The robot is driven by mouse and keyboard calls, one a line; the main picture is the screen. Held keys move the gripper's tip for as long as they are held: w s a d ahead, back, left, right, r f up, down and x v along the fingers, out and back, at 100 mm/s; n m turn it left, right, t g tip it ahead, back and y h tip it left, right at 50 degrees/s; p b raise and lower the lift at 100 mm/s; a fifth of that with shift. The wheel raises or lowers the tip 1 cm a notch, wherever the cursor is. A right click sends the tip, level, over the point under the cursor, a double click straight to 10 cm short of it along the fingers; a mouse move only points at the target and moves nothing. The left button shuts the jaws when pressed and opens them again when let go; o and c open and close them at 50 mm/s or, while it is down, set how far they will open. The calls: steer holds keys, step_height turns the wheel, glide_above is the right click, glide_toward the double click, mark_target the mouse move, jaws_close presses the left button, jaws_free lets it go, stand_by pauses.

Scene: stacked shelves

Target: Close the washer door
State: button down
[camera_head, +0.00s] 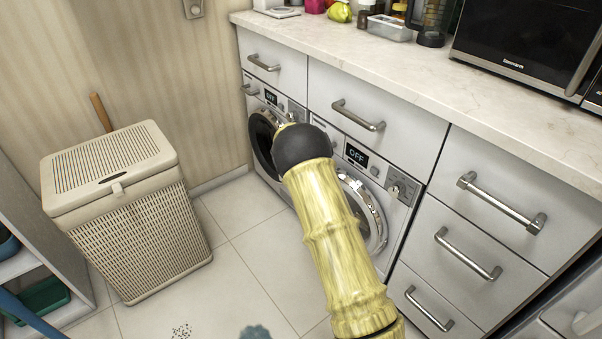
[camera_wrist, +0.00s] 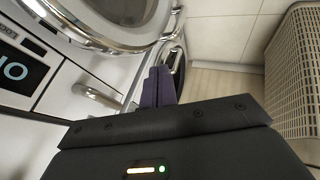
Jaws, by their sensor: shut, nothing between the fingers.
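Two front-loading machines stand side by side under the counter in the head view. The left machine has a round door with a dark rim (camera_head: 262,140). The right one has a round chrome-rimmed door (camera_head: 376,225), partly hidden by my arm. My gripper (camera_wrist: 158,86) is shut and empty, its dark fingers pointing toward the dark-rimmed door (camera_wrist: 175,72) in the wrist view. The chrome-rimmed door (camera_wrist: 130,42) shows large at the upper left there. In the head view my wrist hides the fingertips. I cannot tell how far either door stands from its frame, or whether the fingers touch one.
A lidded laundry basket (camera_head: 140,235) stands on the left; it shows at the right of the wrist view (camera_wrist: 295,80). Drawers with bar handles (camera_head: 468,255) are on the right, under the marble counter (camera_head: 430,75).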

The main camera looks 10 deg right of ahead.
steer(key=shift+w, duration=0.1)
steer(key=s+d+r+m+g+y, duration=0.1)
steer(key=s+r+m, duration=0.1)
steer(key=s+r, duration=0.45)
steer(key=s+d+r+m+g, duration=0.1)
steer(key=s+r, duration=0.2)
steer(key=s, duration=0.6)
steer(key=s+a+r+m+g, duration=0.1)
steer(key=s+r, duration=0.1)
steer(key=s, duration=1)
steer(key=s+a+r+m+g+y, duration=0.1)
steer(key=s+r, duration=0.1)
steer(key=s, duration=1.1)
steer(key=shift+s+r, duration=0.15)
steer(key=shift+r, duration=0.15)
steer(key=shift+s, duration=0.1)
